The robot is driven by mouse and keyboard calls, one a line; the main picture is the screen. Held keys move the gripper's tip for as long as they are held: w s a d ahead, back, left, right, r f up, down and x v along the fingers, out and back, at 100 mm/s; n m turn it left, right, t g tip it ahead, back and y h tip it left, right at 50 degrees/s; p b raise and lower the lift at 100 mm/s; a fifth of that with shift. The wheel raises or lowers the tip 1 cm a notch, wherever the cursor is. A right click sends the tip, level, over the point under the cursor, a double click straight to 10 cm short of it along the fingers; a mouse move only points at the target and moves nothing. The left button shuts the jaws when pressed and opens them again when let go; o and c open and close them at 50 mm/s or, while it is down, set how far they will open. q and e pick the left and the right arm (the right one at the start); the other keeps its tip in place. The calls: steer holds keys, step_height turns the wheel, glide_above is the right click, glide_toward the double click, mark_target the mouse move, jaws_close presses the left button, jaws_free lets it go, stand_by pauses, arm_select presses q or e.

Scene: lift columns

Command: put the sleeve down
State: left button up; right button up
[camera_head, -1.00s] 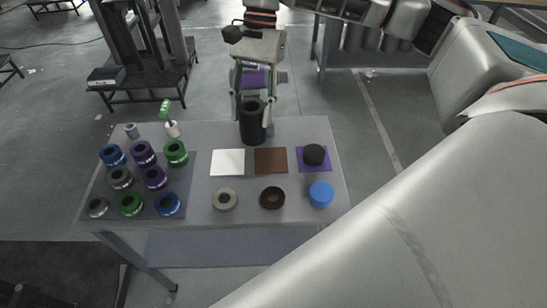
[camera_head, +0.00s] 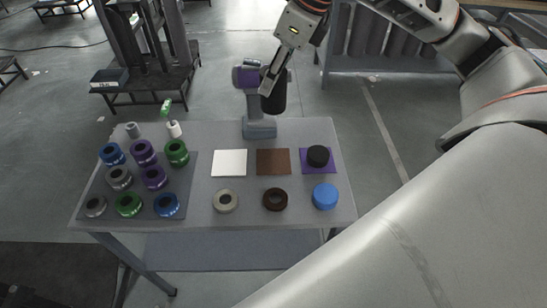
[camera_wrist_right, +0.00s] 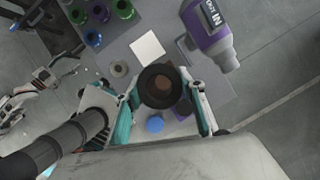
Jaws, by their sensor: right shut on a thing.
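The black sleeve (camera_head: 274,98) is a dark, roughly upright cylinder at the back of the table. It is held up in front of the right side of the drill. My right gripper (camera_head: 268,86) reaches down from the upper right and is shut on it. In the right wrist view the sleeve (camera_wrist_right: 161,86) shows its round open end between the two fingers of the right gripper (camera_wrist_right: 163,104). The sleeve appears clear of the table top; its exact height is hard to tell. My left gripper is not in view.
A purple and grey drill (camera_head: 259,128) stands at the table's back edge. White (camera_head: 229,163), brown (camera_head: 273,162) and purple (camera_head: 329,168) squares lie in a row, a black puck (camera_head: 317,155) on the purple one. Rings and a blue cap (camera_head: 325,196) lie in front. Several coloured rings cover the left mat (camera_head: 102,192).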

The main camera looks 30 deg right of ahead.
step_height(320, 180, down, 20)
steer(key=shift+r, duration=0.15)
stand_by(0.5)
steer(key=shift+f+b, duration=0.2)
steer(key=shift+b, duration=0.15)
steer(key=o, duration=1.2)
steer(key=shift+r, duration=0.1)
steer(key=shift+r, duration=0.15)
steer(key=v, duration=1.2)
